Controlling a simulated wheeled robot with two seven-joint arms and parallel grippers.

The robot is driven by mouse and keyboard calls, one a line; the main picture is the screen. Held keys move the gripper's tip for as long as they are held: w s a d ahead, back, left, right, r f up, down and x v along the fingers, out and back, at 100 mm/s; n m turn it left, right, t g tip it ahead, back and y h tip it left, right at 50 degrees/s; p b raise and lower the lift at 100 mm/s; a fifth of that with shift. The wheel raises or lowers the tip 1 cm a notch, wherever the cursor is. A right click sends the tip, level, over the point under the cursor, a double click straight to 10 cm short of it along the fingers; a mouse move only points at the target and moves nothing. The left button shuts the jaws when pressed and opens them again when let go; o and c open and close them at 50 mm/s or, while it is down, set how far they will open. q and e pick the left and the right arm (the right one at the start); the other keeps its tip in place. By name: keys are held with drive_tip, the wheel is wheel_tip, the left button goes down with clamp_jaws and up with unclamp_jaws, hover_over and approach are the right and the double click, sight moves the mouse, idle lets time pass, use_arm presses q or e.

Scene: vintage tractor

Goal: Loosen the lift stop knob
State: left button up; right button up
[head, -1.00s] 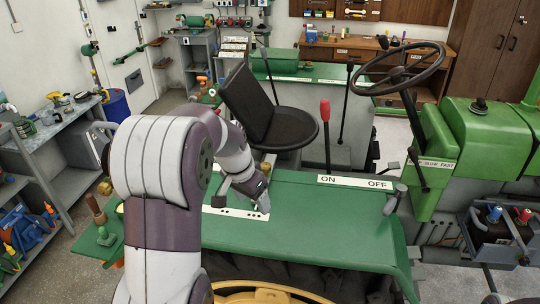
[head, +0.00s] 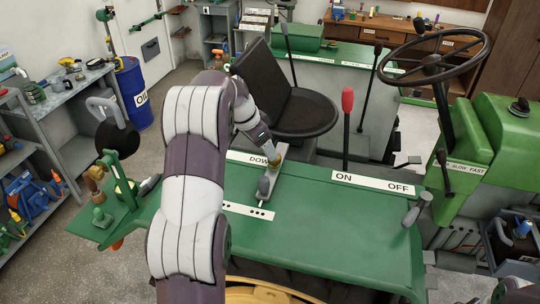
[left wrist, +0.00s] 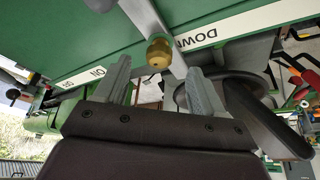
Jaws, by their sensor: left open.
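The lift stop knob, a small brass knob (left wrist: 158,53), sits on a grey metal bar beside the green panel marked DOWN. In the left wrist view it lies between the tips of my left gripper (left wrist: 158,68). The two grey fingers are open, one on each side of the knob, and I see no clear contact. In the head view my left gripper (head: 268,145) reaches down toward the DOWN label (head: 260,159), and the knob is mostly hidden there. A grey-handled lever (head: 265,186) stands just in front.
The black seat (head: 304,115) is close behind my left gripper. A red-topped lever (head: 347,102) and the steering wheel (head: 433,54) are to the right. The green fender top (head: 330,220) is clear toward the ON/OFF label (head: 373,184).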

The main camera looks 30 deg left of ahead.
use_arm(q)
drive_tip(key=w+f, duration=0.1)
drive_tip(key=w+d+f+p, duration=0.1)
drive_tip(key=w+f, duration=0.1)
drive_tip(key=w+f+p, duration=0.1)
drive_tip(key=f, duration=0.1)
drive_tip(key=shift+w+d+f, duration=0.1)
drive_tip(key=shift+w+d, duration=0.1)
drive_tip(key=shift+d, duration=0.2)
drive_tip(key=shift+s+a+f, duration=0.1)
drive_tip(key=shift+s+a+r, duration=0.15)
drive_tip(key=shift+s+r, duration=0.05)
drive_tip(key=shift+s, duration=0.35)
drive_tip(key=c, duration=0.4)
drive_tip(key=shift+w, duration=0.1)
drive_tip(key=c, duration=0.7)
use_arm(e)
drive_tip(key=r, duration=0.1)
drive_tip(key=w+r, duration=0.1)
drive_tip(key=shift+w+d+r, duration=0.1)
drive_tip(key=shift+d+r, duration=0.1)
drive_tip(key=shift+r, duration=0.15)
